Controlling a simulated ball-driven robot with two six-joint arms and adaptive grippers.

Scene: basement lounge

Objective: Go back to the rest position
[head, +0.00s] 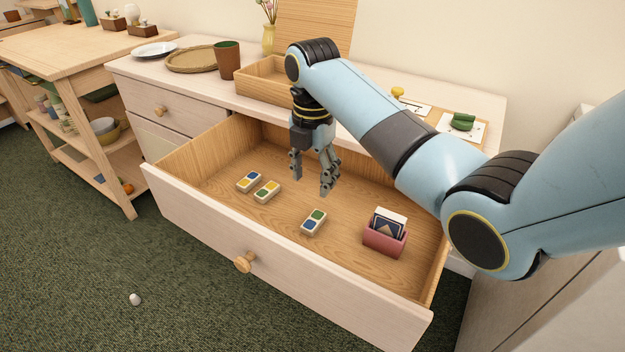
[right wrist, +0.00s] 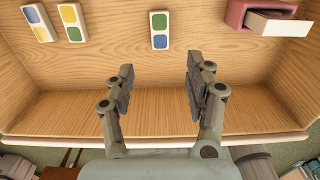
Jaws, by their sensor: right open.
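My right gripper (head: 314,178) is open and empty above the pulled-out wooden drawer (head: 300,265), pointing down. Its two spread fingers (right wrist: 158,88) also show in the right wrist view, with bare drawer floor between them. My right arm comes in from the right of the head view. In the drawer lie a tile with blue and yellow squares (head: 249,181), a tile with yellow and green squares (head: 267,190) and a tile with green and blue squares (head: 314,222). A pink holder (head: 384,240) with cards (head: 389,220) stands at the drawer's right. My left gripper is out of view.
The dresser top bears an open wooden box (head: 264,84), a brown cup (head: 227,60), a woven tray (head: 190,66), a plate (head: 153,50) and a yellow vase (head: 268,40). A shelved wooden table (head: 75,50) stands left. A small white object (head: 135,299) lies on the carpet.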

